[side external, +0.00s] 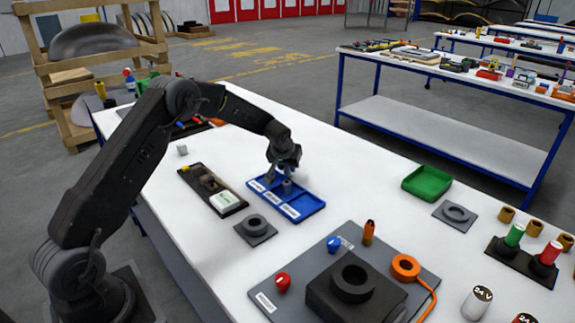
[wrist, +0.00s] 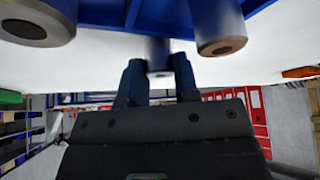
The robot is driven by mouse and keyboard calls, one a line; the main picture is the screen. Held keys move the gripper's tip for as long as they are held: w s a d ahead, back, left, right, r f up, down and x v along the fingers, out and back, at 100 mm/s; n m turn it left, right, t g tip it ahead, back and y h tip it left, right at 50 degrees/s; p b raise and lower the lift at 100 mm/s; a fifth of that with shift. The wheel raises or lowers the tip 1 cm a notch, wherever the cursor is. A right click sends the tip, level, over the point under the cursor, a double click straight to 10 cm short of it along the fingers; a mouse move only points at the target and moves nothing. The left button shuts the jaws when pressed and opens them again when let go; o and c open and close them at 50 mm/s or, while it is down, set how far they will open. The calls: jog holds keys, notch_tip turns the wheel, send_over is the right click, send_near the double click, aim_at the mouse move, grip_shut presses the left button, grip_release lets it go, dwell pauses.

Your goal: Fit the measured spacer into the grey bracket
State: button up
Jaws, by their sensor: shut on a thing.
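My gripper (side external: 284,170) points down over the blue compartment tray (side external: 318,205) in the side view. In the wrist view its two fingers (wrist: 160,78) are shut on a small grey cylindrical spacer (wrist: 157,50). The spacer is low at the tray; I cannot tell whether it touches the floor of its compartment. Two more grey cylinders, one at left (wrist: 38,22) and one at right (wrist: 218,28), stand beside it in the wrist view. A dark grey bracket-like part (side external: 209,182) sits on a black board left of the tray. I cannot tell for sure that this is the bracket.
The black board (side external: 236,207) also carries a white-green device (side external: 198,201). A dark block (side external: 330,305) stands on a panel with knobs. A green bin (side external: 427,182) is at right. White table shows behind the tray.

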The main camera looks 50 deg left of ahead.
jog(key=o, duration=0.9)
jog(key=shift+f, duration=0.15)
jog(key=shift+r, duration=0.25)
jog(key=s+d+r+m+h, duration=0.1)
jog(key=s+d+r, duration=0.5)
jog(key=s+r, duration=0.45)
jog(key=s+d+r+m, duration=0.2)
jog(key=s+d+r, duration=0.5)
jog(key=s+r, duration=0.3)
jog(key=shift+m+t+h, duration=0.4)
jog(key=shift+m+h, duration=0.2)
jog(key=shift+m, duration=0.2)
jog(key=s+d+r, duration=0.1)
jog(key=s, duration=0.2)
jog(key=s+d+r, duration=0.1)
jog(key=s+d, duration=0.1)
jog(key=s, duration=0.1)
jog(key=s+d, duration=0.1)
jog(key=s, duration=0.3)
jog(key=shift+d+r, duration=0.4)
jog(key=shift+o, duration=0.5)
jog(key=s+d+f+m+h, duration=0.1)
jog(key=s+d+f, duration=0.1)
jog(key=s, duration=0.6)
jog(key=shift+s+d+m, duration=0.4)
